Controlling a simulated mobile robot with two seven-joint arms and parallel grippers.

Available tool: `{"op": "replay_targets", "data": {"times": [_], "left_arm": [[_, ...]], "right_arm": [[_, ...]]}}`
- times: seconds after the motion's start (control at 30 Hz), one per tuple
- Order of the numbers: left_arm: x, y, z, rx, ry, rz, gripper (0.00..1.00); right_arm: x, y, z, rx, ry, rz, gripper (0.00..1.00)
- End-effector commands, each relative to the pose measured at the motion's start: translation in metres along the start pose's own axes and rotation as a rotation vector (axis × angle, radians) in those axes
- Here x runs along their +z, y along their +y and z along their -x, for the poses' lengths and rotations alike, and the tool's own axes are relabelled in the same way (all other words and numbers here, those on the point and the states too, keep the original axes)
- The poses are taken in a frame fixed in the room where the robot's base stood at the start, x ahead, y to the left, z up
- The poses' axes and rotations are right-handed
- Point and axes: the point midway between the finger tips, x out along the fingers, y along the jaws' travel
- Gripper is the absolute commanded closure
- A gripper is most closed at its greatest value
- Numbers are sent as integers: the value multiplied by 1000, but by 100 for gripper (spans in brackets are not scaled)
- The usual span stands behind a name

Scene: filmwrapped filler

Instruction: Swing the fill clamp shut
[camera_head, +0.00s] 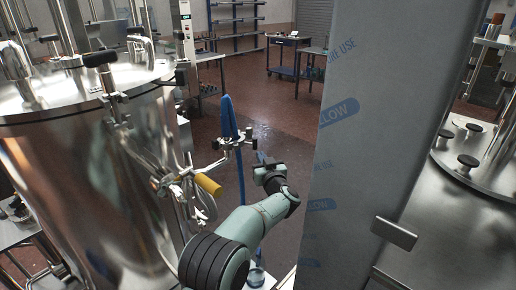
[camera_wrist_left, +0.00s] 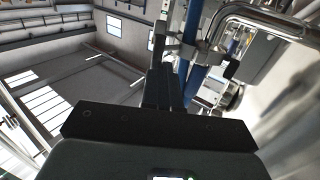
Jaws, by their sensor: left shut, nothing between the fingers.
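My right gripper is not in view.
A large steel tank (camera_head: 90,190) fills the left. A tall film-wrapped panel (camera_head: 355,130) stands close on the right and hides what is behind it. A steel vessel top (camera_head: 480,165) is beyond it. Open red floor (camera_head: 265,110) lies behind the clamp.

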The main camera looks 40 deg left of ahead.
Motion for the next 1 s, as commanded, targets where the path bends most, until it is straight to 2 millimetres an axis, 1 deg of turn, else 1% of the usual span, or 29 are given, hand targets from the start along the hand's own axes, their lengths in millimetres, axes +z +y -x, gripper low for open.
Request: {"op": "replay_targets", "data": {"times": [0.03,0.1,0.2,0.33,0.47,0.77,1.0], "left_arm": [[-3,0,-12,-3,2,-1,100],[-3,0,-24,-3,3,0,100],[-3,0,-37,-2,2,1,100],[-2,0,-47,-1,1,1,100],[-1,0,-51,0,0,1,100],[0,0,-50,1,0,2,100],[0,2,-43,16,0,2,100]], "right_arm": [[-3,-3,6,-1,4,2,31],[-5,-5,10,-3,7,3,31],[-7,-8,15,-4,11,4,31],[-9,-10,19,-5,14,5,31],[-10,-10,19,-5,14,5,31],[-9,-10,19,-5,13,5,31],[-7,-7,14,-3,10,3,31]]}}
